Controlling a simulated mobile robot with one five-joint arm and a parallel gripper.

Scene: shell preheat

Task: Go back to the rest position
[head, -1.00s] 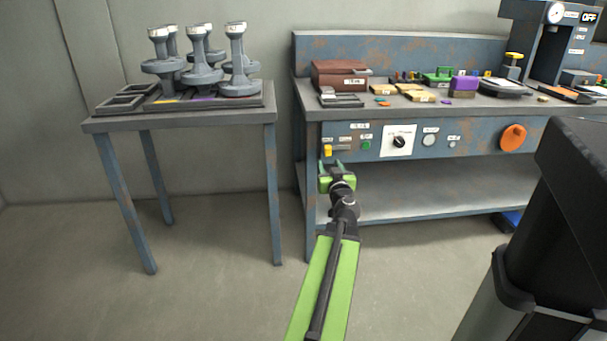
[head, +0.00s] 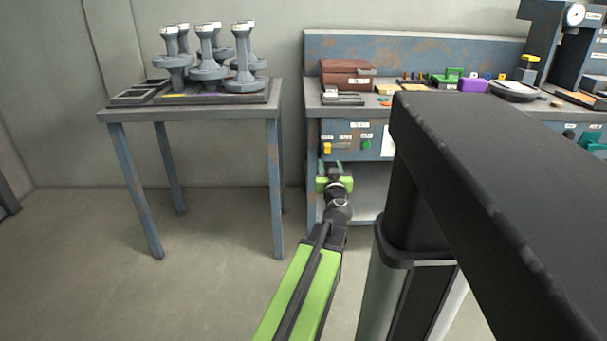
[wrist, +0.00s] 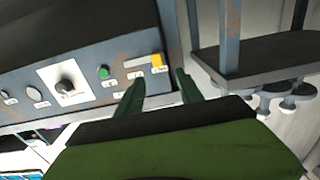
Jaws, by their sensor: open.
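My gripper (head: 331,168) is in front of the workbench's blue control panel in the head view, just below the yellow switch (head: 327,148). Its green jaws are apart with nothing between them. In the wrist view the gripper (wrist: 158,85) shows its two dark green fingers apart. The yellow switch (wrist: 156,61) and the green button (wrist: 103,72) lie beyond the fingertips. I cannot tell whether a finger touches the panel.
A side table (head: 110,116) at the left bears a tray with several grey shell-like pieces (head: 243,70). The workbench (head: 316,110) holds a brown box (head: 345,73) and small items. My dark column hides much of the bench. Floor (head: 90,270) at the left is clear.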

